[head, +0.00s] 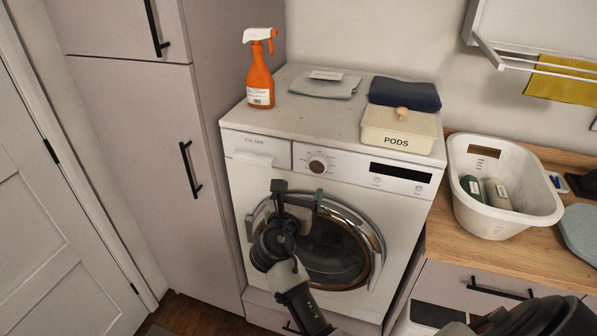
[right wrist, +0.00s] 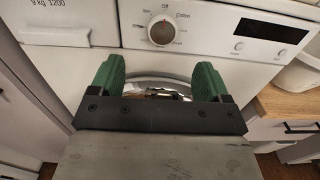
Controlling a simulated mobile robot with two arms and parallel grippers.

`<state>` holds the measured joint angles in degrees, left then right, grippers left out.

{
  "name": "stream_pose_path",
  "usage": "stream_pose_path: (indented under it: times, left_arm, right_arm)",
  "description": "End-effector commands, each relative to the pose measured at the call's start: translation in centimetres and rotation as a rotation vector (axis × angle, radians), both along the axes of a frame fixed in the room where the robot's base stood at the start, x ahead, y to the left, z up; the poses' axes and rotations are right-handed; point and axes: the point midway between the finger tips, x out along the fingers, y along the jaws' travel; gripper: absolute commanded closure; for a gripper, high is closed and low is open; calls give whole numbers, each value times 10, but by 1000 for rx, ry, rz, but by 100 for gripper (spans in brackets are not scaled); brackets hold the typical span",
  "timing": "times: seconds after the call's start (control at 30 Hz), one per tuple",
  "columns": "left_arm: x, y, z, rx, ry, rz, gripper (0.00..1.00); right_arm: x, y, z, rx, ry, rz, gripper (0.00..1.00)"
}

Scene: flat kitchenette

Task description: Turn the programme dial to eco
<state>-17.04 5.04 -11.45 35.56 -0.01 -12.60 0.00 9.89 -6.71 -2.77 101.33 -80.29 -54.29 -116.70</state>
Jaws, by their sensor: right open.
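The programme dial (head: 318,164) is a round knob with a light rim on the washing machine's (head: 243,186) white front panel. In the right wrist view the dial (right wrist: 162,30) shows a reddish face, with small labels around it; "Off" and "Cotton" are readable above it. I cannot tell which label it points at. My right gripper (head: 298,192) is open and empty in front of the machine, below the dial and apart from it. Its green fingers (right wrist: 158,78) are spread with the dial above and beyond them. My left gripper is not in view.
The round door (head: 335,255) lies behind my right gripper. On top stand an orange spray bottle (head: 260,80), a PODS box (head: 398,130), a grey cloth (head: 325,87) and a dark folded towel (head: 404,94). A white basket (head: 503,205) stands on the counter at right. Tall cabinets (head: 140,130) flank the left.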

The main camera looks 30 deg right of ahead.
Motion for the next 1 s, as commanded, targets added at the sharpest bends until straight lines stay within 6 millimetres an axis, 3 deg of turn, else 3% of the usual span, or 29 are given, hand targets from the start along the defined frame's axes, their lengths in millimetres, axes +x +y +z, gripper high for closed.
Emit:
stream_pose_path:
  times: [0.3, 0.53, 1.0]
  left_arm:
    - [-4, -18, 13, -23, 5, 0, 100]
    - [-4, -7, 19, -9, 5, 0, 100]
    - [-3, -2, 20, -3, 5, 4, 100]
  right_arm:
    - [35, -41, 3, -3, 2, 0, 23]
    - [59, -69, 1, -1, 2, 2, 23]
    - [68, -79, -1, 2, 1, 4, 23]
